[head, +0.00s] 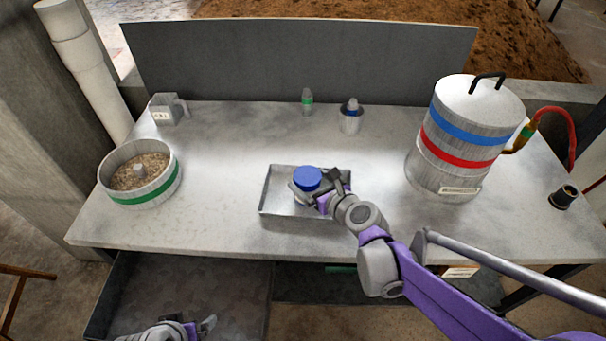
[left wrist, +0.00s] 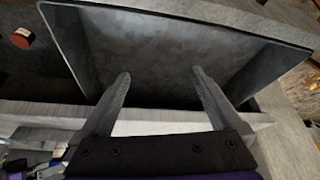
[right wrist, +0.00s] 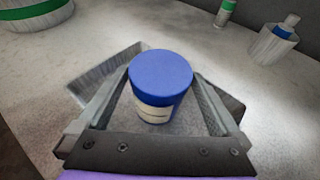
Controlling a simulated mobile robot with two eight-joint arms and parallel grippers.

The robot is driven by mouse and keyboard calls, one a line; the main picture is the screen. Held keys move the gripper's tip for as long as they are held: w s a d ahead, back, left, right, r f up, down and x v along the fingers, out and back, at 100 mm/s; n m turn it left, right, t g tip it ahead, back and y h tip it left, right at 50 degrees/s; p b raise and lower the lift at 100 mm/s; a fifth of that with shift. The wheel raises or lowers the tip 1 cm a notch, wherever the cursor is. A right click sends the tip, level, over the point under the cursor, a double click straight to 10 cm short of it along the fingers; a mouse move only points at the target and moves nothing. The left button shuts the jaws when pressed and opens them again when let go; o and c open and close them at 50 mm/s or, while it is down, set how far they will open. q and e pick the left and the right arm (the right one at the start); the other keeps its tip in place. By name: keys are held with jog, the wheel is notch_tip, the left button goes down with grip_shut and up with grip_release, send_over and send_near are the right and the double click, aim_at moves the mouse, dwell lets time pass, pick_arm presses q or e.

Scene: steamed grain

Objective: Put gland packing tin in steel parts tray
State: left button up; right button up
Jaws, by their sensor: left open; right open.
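The gland packing tin appears to be the small tin with a blue lid (head: 307,178) and a pale label band. It is upright inside the steel parts tray (head: 277,188), a shallow grey metal tray at the middle of the table. My right gripper (head: 311,188) is open around the tin; in the right wrist view the blue-lidded tin (right wrist: 160,80) stands between the spread fingers. I cannot tell whether either finger touches it. My left gripper (left wrist: 118,82) is open and empty, low at the front of the table before a grey drawer or bin (left wrist: 150,50).
A grain-filled round pan (head: 140,175) with a green band stands at left. A large banded steel vessel (head: 460,135) stands at right. The table's left middle is clear.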

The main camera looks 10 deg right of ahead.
jog(key=p+v, duration=0.1)
jog(key=v, duration=0.6)
jog(key=shift+s+a, duration=0.1)
jog(key=shift+s, duration=0.2)
jog(key=s+a+n, duration=0.1)
jog(key=n, duration=0.2)
jog(key=s+f+n+g, duration=0.1)
jog(key=s+n, duration=0.1)
jog(key=n, duration=0.1)
jog(key=s+a+f+n+g, duration=0.1)
jog(key=s+n, duration=0.1)
jog(key=n, duration=0.1)
jog(key=shift+a+f+n, duration=0.15)
jog(key=shift+a+n, duration=0.15)
jog(key=s+d+f+n+g+h, duration=0.2)
jog(key=s+n, duration=0.5)
jog(key=n, duration=0.4)
jog(key=s+d+f+n+g+h, duration=0.2)
jog(key=s+n, duration=0.5)
jog(key=n, duration=0.4)
jog(key=shift+f+n+g, duration=0.4)
jog(key=shift+f+g, duration=0.4)
jog(key=shift+g, duration=0.1)
jog(key=shift+s, duration=0.15)
